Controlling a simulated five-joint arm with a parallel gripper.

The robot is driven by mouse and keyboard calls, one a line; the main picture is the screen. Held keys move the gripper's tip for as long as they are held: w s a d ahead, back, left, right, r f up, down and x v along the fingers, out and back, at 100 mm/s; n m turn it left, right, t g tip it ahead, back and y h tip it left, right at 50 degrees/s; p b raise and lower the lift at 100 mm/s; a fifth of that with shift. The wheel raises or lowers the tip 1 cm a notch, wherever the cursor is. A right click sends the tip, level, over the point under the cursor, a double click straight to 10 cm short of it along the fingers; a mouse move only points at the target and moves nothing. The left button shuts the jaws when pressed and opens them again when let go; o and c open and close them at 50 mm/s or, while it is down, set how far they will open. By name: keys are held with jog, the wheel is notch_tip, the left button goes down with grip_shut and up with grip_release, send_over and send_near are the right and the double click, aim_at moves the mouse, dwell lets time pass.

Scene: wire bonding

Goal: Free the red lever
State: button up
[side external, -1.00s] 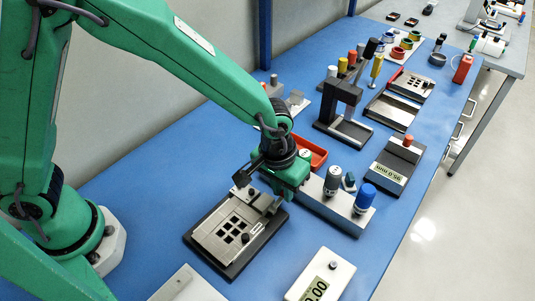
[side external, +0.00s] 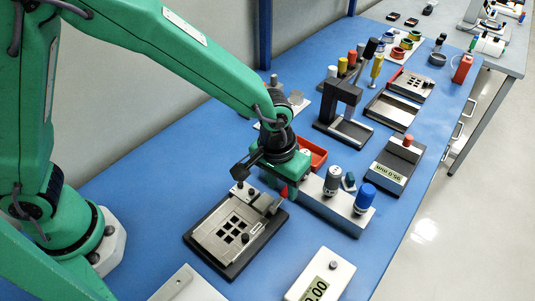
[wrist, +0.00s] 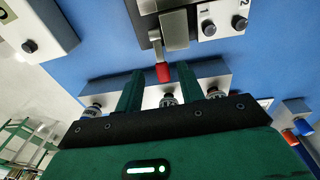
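The red lever (wrist: 163,73) shows in the wrist view as a red grip at the end of a silver clamp arm (wrist: 174,30). In the side view a small red part (side external: 284,191) shows just below my gripper, beside the work holder (side external: 236,232), a dark base with a silver plate with square windows. My gripper (wrist: 160,70) is open in the wrist view, its two green fingers apart on either side of the red grip, with gaps between. In the side view my gripper (side external: 283,178) is above the holder's far right corner; its fingertips are hard to make out there.
A grey block (side external: 332,208) with a grey and a blue knob stands right of my gripper. A red tray (side external: 313,156) lies behind. A white display box (side external: 320,278) is at the front. Blue table is clear between the holder and this box.

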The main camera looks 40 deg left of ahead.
aim_at(279, 198)
jog(key=shift+s+a+r, duration=0.1)
jog(key=shift+s+r, duration=0.05)
jog(key=shift+r, duration=1.35)
jog(key=shift+s+a+r, duration=0.1)
jog(key=shift+s+r, duration=0.05)
jog(key=shift+r, duration=1.3)
jog(key=shift+w+d+g+y, duration=0.15)
jog(key=shift+w+g+y, duration=0.1)
jog(key=shift+w, duration=0.4)
jog(key=shift+w+d+g+y, duration=0.15)
jog(key=shift+w+g, duration=0.1)
jog(key=shift+w, duration=0.35)
jog(key=shift+f, duration=0.1)
jog(key=shift+f, duration=3.8)
jog(key=shift+c, duration=0.2)
grip_shut()
